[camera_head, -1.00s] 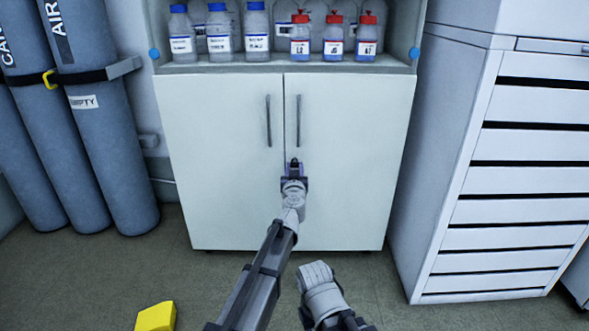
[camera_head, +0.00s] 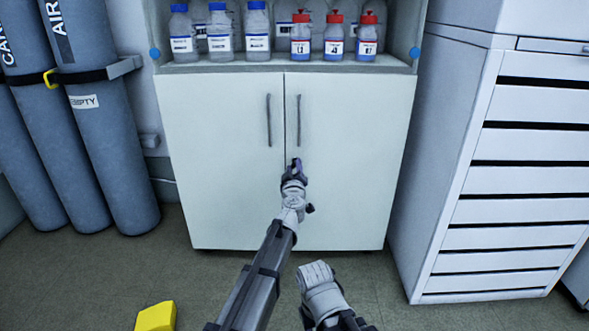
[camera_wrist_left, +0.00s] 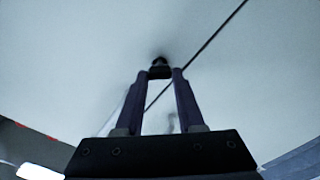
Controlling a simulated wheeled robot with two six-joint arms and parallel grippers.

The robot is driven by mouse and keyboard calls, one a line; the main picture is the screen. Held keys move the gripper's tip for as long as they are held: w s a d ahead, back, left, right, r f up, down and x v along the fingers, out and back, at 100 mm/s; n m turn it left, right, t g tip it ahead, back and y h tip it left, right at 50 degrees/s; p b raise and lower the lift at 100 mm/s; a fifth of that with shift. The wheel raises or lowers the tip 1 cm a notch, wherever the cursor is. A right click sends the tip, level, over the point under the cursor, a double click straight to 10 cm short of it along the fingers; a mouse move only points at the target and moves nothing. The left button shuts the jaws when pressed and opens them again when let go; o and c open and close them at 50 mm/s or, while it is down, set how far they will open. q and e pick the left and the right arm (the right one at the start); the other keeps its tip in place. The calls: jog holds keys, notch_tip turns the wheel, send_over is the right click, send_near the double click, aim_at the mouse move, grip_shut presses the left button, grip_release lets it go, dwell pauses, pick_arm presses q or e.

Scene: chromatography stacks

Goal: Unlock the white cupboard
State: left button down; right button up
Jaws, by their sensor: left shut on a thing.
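The white cupboard (camera_head: 225,165) stands ahead with both doors closed and two vertical handles beside the centre seam. My left gripper (camera_head: 296,165) is at the door front, just below the right handle (camera_head: 298,120). In the left wrist view my left gripper (camera_wrist_left: 160,73) is shut on a small dark key-like piece (camera_wrist_left: 160,63) against the white door, beside the seam, which runs diagonally. The gripper hides the lock in the head view. Part of my right arm shows at the bottom, but its gripper does not.
Bottles with blue caps (camera_head: 219,30) and red caps (camera_head: 334,38) stand on the open shelf above the doors. Grey gas cylinders (camera_head: 105,140) are at the left. A white drawer cabinet (camera_head: 520,180) is close on the right. A yellow object (camera_head: 155,317) lies on the floor.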

pick_arm(q)
jog(key=n, duration=0.4)
jog(key=shift+f+n, duration=0.1)
jog(key=shift+n, duration=0.2)
jog(key=n, duration=0.4)
jog(key=shift+a+n, duration=0.1)
jog(key=shift+n, duration=0.3)
jog(key=c, duration=0.5)
grip_release()
jog(key=s, duration=0.7)
jog(key=shift+s, duration=0.4)
